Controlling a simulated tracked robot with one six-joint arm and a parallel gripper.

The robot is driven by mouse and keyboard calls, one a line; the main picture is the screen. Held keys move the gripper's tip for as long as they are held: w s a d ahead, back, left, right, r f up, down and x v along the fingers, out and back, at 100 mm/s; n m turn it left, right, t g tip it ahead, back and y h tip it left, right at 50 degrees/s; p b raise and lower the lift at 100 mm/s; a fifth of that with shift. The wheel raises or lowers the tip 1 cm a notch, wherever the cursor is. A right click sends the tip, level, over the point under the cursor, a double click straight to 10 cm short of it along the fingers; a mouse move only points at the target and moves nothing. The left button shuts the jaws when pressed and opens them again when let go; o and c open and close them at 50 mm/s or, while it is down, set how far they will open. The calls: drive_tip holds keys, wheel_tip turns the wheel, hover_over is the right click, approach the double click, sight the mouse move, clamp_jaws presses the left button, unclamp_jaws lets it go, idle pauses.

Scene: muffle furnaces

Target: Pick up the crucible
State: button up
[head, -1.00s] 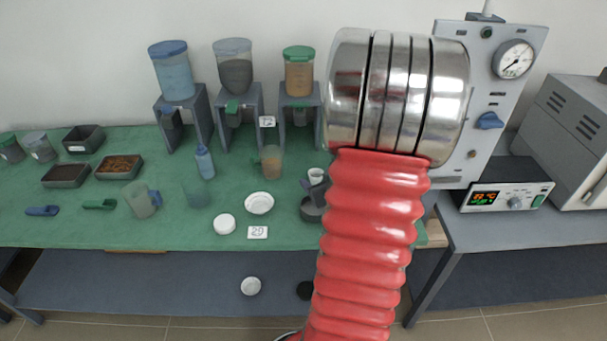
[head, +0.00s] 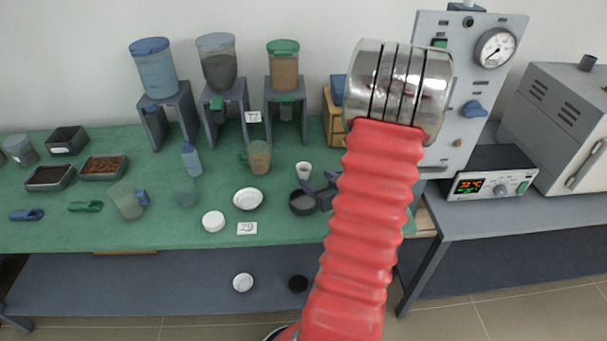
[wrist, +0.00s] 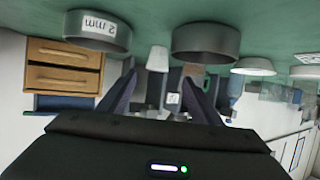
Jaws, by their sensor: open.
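The crucible (head: 304,170) is a small white cup standing on the green table mat, just behind a dark round pan. It also shows in the wrist view (wrist: 157,59), which is upside down, between and beyond my fingertips. My gripper (head: 321,184) is mostly hidden by my red arm in the head view; its dark fingertips show above the pan's right side. In the wrist view my gripper (wrist: 160,84) is open, with a finger on each side of the crucible's line and nothing held.
The dark pan (head: 303,204) and a "2 mm" sieve (wrist: 97,33) flank the crucible in the wrist view. A beaker of brown material (head: 259,157), a white dish (head: 248,199) and hoppers on stands (head: 285,72) are left. Wooden drawers (wrist: 64,66) stand behind.

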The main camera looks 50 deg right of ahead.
sight(307, 172)
drive_tip(key=x, duration=0.6)
drive_tip(key=shift+w+d, duration=0.1)
drive_tip(key=shift+w, duration=0.05)
drive_tip(key=shift+d+x, duration=0.1)
drive_tip(key=shift+x, duration=1.15)
drive_tip(key=shift+d+x, duration=0.15)
drive_tip(key=shift+x, duration=1.15)
drive_tip(key=shift+c, duration=0.3)
drive_tip(key=c, duration=1.1)
